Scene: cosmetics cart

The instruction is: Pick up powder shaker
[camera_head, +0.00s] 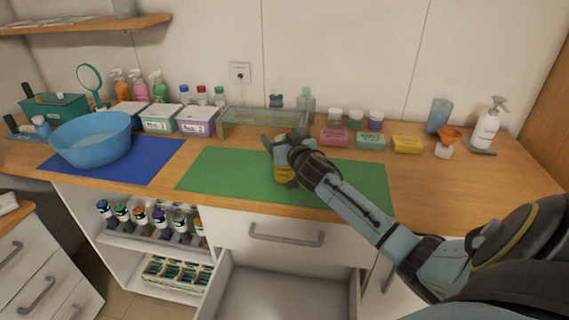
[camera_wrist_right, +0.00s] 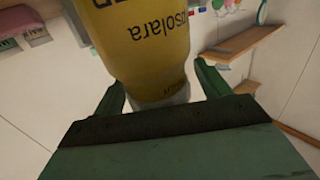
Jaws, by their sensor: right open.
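The powder shaker (camera_head: 282,175) is a yellow container on the green mat (camera_head: 335,188), partly hidden by my right gripper (camera_head: 280,152). In the right wrist view the yellow shaker (camera_wrist_right: 148,45) appears upside down with dark lettering and a pale end. There the two green fingers of my right gripper (camera_wrist_right: 160,92) stand open on either side of it, with the shaker between them. I cannot tell whether a finger touches it. My left gripper is not in view.
A blue basin (camera_head: 90,150) stands on a blue mat (camera_head: 150,165) at the left. A glass shelf (camera_head: 265,118) and boxes (camera_head: 197,120) stand behind the mat. Soap packs (camera_head: 370,140) and an orange funnel (camera_head: 451,134) lie to the right. A drawer (camera_head: 285,295) is open below.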

